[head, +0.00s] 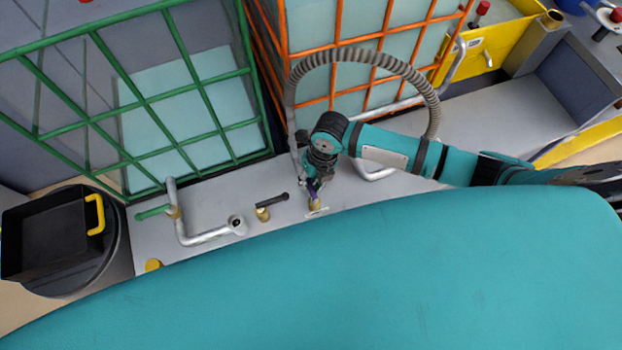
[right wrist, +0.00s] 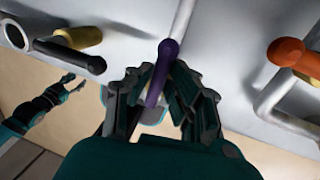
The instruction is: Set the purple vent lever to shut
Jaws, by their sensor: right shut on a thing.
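The purple vent lever (right wrist: 161,70) stands out from a pale panel in the right wrist view, between the two fingers of my right gripper (right wrist: 160,82). The gripper is shut on it. In the head view the purple lever (head: 313,188) shows as a small piece above a brass fitting (head: 315,204), partly hidden by my right gripper (head: 317,183). My left gripper (right wrist: 73,86) shows at the left of the right wrist view, away from the levers, with its fingers apart and empty. It does not show in the head view.
A black lever (head: 272,200) and a green lever (head: 153,212) sit to the left. An orange lever (right wrist: 292,52) is at the right in the wrist view. Green (head: 150,105) and orange (head: 338,45) cages stand behind. A grey hose (head: 360,57) arches over my right arm.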

